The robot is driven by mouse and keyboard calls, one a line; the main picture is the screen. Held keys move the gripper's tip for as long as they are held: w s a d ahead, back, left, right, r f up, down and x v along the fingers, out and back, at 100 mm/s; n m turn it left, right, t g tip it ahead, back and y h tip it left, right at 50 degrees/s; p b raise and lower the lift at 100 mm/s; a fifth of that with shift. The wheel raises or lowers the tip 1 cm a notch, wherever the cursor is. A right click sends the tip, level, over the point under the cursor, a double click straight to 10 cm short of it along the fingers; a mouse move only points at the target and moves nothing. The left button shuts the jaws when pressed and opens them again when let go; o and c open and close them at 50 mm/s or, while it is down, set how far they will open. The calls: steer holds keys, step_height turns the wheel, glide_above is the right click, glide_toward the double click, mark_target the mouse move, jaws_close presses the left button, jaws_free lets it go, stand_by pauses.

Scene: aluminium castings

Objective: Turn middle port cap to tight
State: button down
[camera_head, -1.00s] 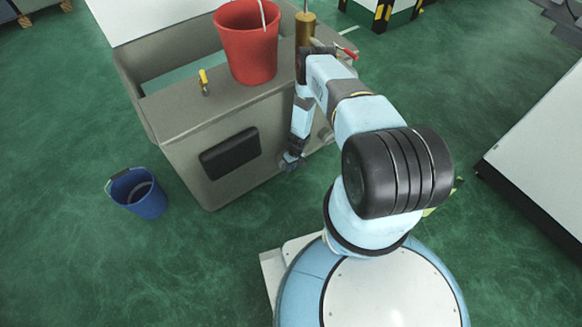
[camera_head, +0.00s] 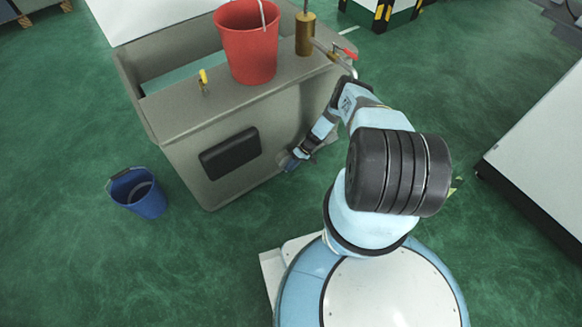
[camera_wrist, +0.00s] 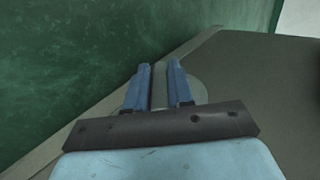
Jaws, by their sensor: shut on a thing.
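A round grey port cap (camera_wrist: 196,90) sits on the side face of the grey tank (camera_head: 190,165). In the wrist view it has a raised grey bar (camera_wrist: 159,88) across it. My gripper (camera_wrist: 159,68) is shut on this bar, with one blue finger on each side. In the head view my gripper (camera_head: 290,159) is low at the tank's side face, to the right of a black panel (camera_head: 230,153). Part of the cap is hidden behind the fingers. I cannot tell from these views which of the ports this is.
On the tank's top stand a red bucket (camera_head: 248,45), a yellow-handled valve (camera_head: 203,80) and a brass cylinder (camera_head: 305,35) with a red-handled valve (camera_head: 350,54). A blue bucket (camera_head: 140,193) stands on the green floor at left. The floor between is clear.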

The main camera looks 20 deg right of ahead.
steer(key=shift+w+d+y, duration=0.1)
steer(key=shift+d+y, duration=0.15)
steer(key=shift+y, duration=0.05)
stand_by(0.4)
steer(key=c, duration=1.4)
jaws_free()
steer(key=shift+f, duration=0.1)
steer(key=o, duration=0.3)
steer(key=shift+a, duration=0.1)
steer(key=shift+a, duration=0.1)
